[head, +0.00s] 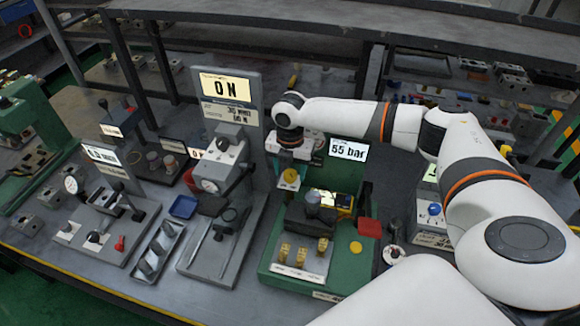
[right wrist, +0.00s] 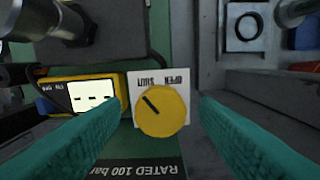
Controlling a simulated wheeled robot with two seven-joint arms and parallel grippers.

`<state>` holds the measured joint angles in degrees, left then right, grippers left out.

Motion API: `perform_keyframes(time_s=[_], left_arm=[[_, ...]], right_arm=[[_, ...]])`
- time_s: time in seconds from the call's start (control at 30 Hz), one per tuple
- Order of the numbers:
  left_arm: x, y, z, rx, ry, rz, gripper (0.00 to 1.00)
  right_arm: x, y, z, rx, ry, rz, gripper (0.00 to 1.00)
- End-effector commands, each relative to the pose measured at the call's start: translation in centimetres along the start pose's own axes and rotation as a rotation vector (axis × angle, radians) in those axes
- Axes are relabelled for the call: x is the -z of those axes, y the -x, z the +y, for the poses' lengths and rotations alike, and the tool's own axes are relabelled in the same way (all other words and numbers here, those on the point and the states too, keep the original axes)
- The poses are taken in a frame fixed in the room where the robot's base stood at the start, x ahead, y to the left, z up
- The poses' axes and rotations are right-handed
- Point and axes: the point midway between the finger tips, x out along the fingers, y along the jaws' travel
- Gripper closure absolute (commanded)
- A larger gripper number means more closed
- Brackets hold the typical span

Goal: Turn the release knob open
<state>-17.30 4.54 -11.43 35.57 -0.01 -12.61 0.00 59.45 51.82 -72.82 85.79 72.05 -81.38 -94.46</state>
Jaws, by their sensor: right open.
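The yellow release knob (right wrist: 162,111) sits on a white plate (right wrist: 150,80) lettered OPEN and SHUT, upside down in the right wrist view. Its black pointer mark slants up and left, towards the left-hand word, which seems to be SHUT. In the head view the knob (head: 290,176) is on the green valve stand (head: 347,175). My right gripper (head: 292,146) is just over the knob in the head view. In the wrist view its two teal fingers (right wrist: 160,120) are spread wide on either side of the knob, not touching it. My left gripper is not in view.
A yellow meter (right wrist: 90,97) showing dashes is close beside the knob in the wrist view. A dark block (right wrist: 95,30) stands beyond it. The stand's display (head: 348,149) reads 55 bar. Brass fittings (head: 301,256) lie on a tray in front. Another fixture (head: 222,175) stands to the left.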

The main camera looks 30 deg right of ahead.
Motion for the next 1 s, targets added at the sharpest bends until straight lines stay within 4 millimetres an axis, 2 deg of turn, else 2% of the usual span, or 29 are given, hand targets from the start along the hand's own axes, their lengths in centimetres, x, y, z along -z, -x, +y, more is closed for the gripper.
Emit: perform_keyframes(time_s=[0.27,0.5,0.57,0.77,1.0], left_arm=[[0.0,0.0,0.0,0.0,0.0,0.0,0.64],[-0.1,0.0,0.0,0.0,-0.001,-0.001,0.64],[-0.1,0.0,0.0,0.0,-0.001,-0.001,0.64],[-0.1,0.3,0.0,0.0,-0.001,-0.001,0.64],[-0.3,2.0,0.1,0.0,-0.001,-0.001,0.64]], right_arm=[[0.0,-0.2,0.0,0.0,0.0,0.0,0.45],[0.0,-0.2,0.0,0.0,0.0,0.0,0.82],[0.0,-0.2,0.0,0.0,0.0,0.0,0.89],[0.0,-0.1,0.0,-0.001,-0.018,-0.001,0.89],[0.0,0.2,0.0,-0.001,-0.125,-0.003,0.89]])
